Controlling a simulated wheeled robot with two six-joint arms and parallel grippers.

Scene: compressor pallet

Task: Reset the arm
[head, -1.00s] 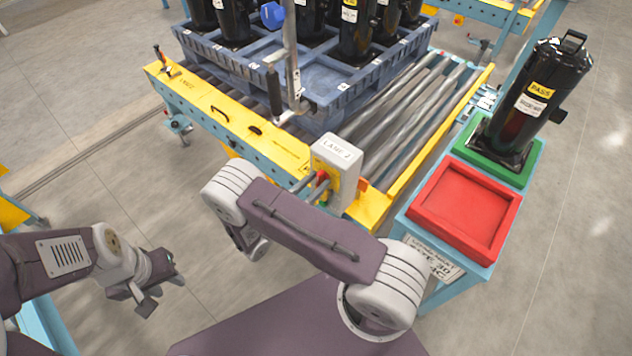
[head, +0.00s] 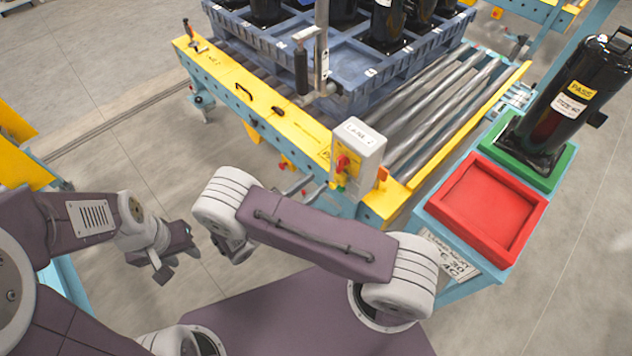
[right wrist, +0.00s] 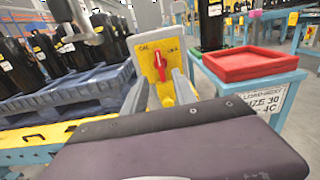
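My left arm comes in from the left edge of the head view. Its gripper (head: 172,254) hangs low over the bare floor, with its fingers apart and nothing between them. My right arm is folded across the bottom middle of the head view, its purple link (head: 318,236) in front of the roller conveyor. The end of the right arm (head: 236,248) is mostly hidden under that arm, and its fingers cannot be made out. In the right wrist view a purple part of my own (right wrist: 180,150) fills the bottom. No held object shows in either gripper.
A control box (head: 357,150) with a red knob stands on the yellow conveyor edge (head: 240,95), just beyond my right arm. A blue pallet (head: 270,50) carries black compressors. At right, a stand holds a red tray (head: 487,207) and a black compressor (head: 565,105) on a green tray (head: 553,172).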

